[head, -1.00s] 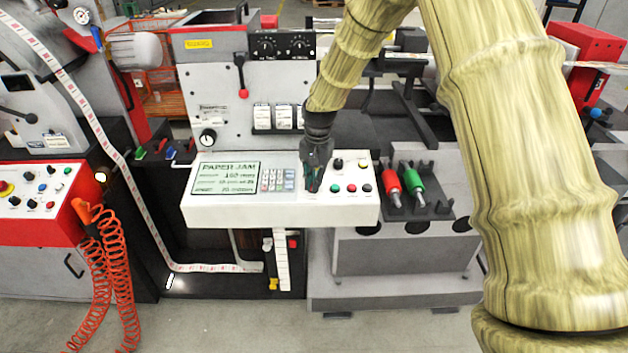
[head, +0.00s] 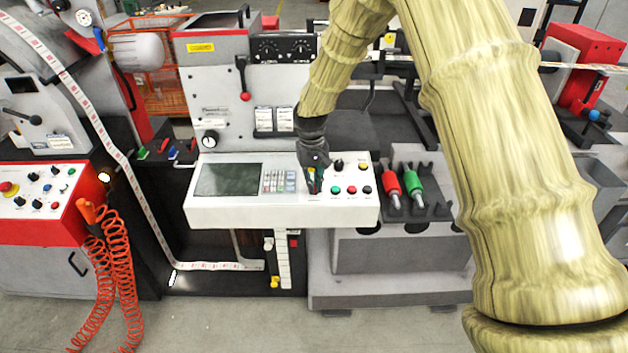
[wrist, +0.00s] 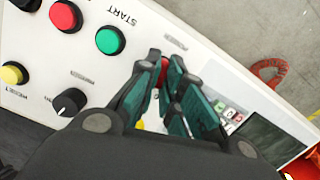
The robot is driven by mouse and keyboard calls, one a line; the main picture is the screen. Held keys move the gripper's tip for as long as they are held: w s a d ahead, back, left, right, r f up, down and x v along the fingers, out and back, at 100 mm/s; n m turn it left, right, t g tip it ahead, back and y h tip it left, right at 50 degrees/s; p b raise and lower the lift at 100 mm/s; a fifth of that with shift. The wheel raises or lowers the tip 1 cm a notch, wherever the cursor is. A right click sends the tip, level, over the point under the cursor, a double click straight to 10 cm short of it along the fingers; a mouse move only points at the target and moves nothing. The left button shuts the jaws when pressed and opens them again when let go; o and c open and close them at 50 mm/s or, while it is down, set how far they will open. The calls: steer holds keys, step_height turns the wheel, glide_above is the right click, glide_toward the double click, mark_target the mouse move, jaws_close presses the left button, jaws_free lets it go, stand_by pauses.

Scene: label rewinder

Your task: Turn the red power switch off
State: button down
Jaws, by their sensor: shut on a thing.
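The red power switch (wrist: 163,66) shows in the wrist view as a small red patch between my fingertips. My gripper (wrist: 165,75) is shut on it, with the dark teal fingers on either side. In the head view my gripper (head: 314,187) points down onto the white control panel (head: 290,211), between the keypad and the round buttons, and largely hides the switch. The panel's screen (head: 228,180) is dark, with no text. I cannot make out the switch's exact angle.
A green START button (wrist: 110,40) and a red button (wrist: 65,16) sit close beside my fingers. A black knob (wrist: 70,102) and a yellow button (wrist: 14,73) are also near. The keypad (head: 278,181) lies left of my gripper. Red and green rollers (head: 413,184) stand right of the panel.

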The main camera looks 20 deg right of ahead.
steer(key=shift+n, duration=1)
steer(key=c, duration=1.6)
jaws_free()
steer(key=shift+a, duration=0.1)
steer(key=shift+o, duration=0.2)
steer(key=shift+r, duration=0.1)
step_height(320, 180, up, 12)
steer(key=shift+a, duration=0.4)
